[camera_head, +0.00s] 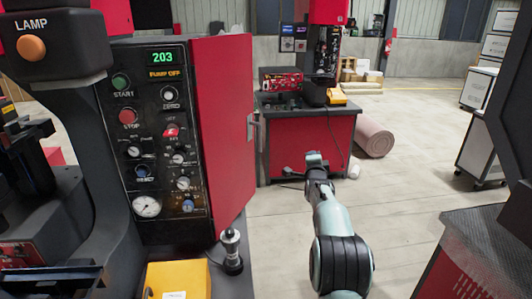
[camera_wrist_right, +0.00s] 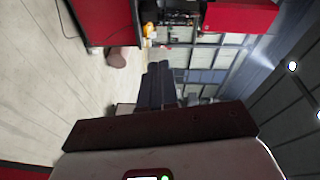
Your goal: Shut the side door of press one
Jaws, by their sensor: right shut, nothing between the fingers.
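The press (camera_head: 158,140) with a black control panel stands at the left in the head view. Its red side door (camera_head: 222,120) shows to the right of the panel, with a small handle (camera_head: 251,127) at the door's far edge. How far the door stands off the press body cannot be told. My right gripper (camera_head: 314,157) is to the right of the door, apart from it, shut and empty, pointing away from me. The fingers also show in the right wrist view (camera_wrist_right: 158,72). My left gripper is out of view.
A red workbench (camera_head: 310,145) with a second machine stands ahead. A brown roll (camera_head: 373,137) lies on the floor beside it. A yellow box (camera_head: 178,279) and a black-knobbed fixture (camera_head: 231,250) stand at the front. A dark table (camera_head: 480,245) is at right. Floor between is clear.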

